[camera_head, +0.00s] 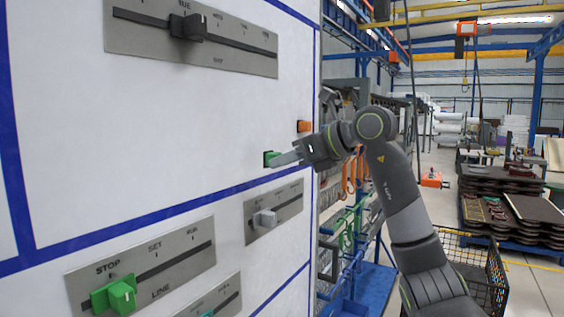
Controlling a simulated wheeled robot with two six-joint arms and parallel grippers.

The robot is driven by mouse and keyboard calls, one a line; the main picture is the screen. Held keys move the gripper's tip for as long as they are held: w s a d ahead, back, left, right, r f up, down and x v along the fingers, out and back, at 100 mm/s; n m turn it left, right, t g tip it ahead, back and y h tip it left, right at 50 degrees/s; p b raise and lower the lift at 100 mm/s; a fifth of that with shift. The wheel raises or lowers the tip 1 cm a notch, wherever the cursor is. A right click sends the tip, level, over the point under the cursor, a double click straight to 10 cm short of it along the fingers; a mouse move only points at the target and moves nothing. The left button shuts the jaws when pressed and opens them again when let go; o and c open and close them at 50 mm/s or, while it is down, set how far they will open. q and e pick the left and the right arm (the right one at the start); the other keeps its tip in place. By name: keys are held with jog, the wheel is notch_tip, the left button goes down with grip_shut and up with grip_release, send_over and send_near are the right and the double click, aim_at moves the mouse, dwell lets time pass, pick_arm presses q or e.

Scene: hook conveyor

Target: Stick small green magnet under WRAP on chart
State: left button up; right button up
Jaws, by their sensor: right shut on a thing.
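My right gripper (278,160) comes in from the right and is shut on a small green magnet (268,158). The magnet is at or close to the face of the white chart (120,130), near its right edge. I cannot tell whether it touches the board. The fingers hide part of the magnet. The chart has blue lines and grey label strips. I cannot read WRAP on any strip. The lettering on the small strip (289,207) below the gripper is too small to read. My left gripper is not in view.
A top strip (130,38) carries a dark slider (187,26). A strip marked STOP, SET, RUN (180,255) has a larger green block (118,295) at STOP. A grey block (264,218) sits on the small strip. An orange magnet (304,126) is beside my gripper. Racks stand right.

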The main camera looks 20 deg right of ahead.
jog(key=shift+s+d+b, duration=0.5)
jog(key=shift+s+d, duration=0.4)
jog(key=shift+s, duration=0.2)
